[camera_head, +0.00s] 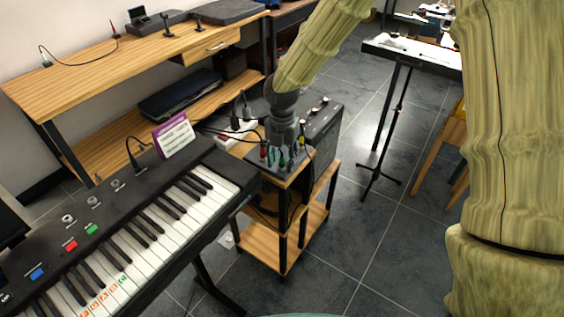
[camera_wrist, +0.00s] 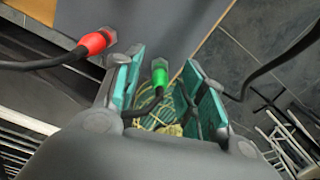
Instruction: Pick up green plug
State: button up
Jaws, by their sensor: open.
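The green plug (camera_wrist: 159,74) shows in the wrist view between the two teal-padded fingers of my gripper (camera_wrist: 162,80), apart from both pads. Its dark cable runs down from its near end. A red plug (camera_wrist: 97,42) on a black cable is just left of the left finger, outside the jaws. In the head view my gripper (camera_head: 284,140) reaches down over a small grey device (camera_head: 268,166) with several coloured plugs. The gripper hides part of that device, and a green plug (camera_head: 270,159) shows small at its near side.
The device stands on a small wooden cart (camera_head: 274,255). A black keyboard (camera_head: 140,225) is close on the left, with a purple-and-white card (camera_head: 174,136) on it. A black speaker box (camera_head: 325,120) is behind right. Cables lie around the gripper.

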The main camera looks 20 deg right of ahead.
jog(key=shift+f, duration=0.25)
jog(key=shift+c, duration=0.2)
grip_shut()
